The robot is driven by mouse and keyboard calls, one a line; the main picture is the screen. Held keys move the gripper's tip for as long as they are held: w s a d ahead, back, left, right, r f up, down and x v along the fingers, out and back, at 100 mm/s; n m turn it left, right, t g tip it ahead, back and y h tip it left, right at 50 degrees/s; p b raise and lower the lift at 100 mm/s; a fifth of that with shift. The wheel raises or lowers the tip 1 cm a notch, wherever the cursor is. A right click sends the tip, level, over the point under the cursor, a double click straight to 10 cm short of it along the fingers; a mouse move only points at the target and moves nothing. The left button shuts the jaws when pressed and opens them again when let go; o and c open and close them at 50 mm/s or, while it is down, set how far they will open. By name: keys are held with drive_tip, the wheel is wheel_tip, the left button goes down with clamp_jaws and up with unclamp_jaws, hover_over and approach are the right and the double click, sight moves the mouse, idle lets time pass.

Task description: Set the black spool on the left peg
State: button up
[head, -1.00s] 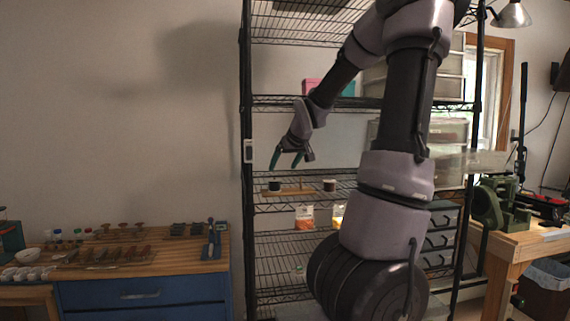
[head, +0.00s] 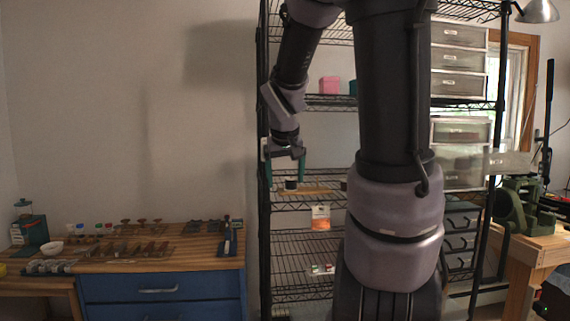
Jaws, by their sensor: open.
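The black spool (head: 291,184) is small and dark. It stands at the left end of a wooden peg board (head: 318,190) on a wire shelf. At this size I cannot tell whether it sits on a peg or beside one. My gripper (head: 285,177) points down, with its two green fingers open and apart. In the picture the spool shows between the fingers, nearer the right one. I cannot judge the depth between them or see any contact. The left peg is not clear.
The wire rack's left post (head: 263,110) stands close to my gripper. A second dark spool (head: 344,185) shows partly behind my arm. An orange-and-white packet (head: 320,218) is on the shelf below. A pink box (head: 329,85) is on the shelf above.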

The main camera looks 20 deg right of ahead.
drive_tip(key=s+a+r+m+y, duration=0.1)
drive_tip(key=s+a+r+y, duration=0.1)
drive_tip(key=s, duration=0.5)
drive_tip(key=s+a+r+t+y, duration=0.1)
drive_tip(key=s+a+r+y, duration=0.1)
drive_tip(key=s, duration=0.5)
drive_tip(key=shift+a+r+m+t+y, duration=0.3)
drive_tip(key=shift+a+r+m+y, duration=0.1)
drive_tip(key=shift+a+r, duration=0.6)
drive_tip(key=shift+w+f, duration=0.1)
drive_tip(key=shift+c, duration=0.3)
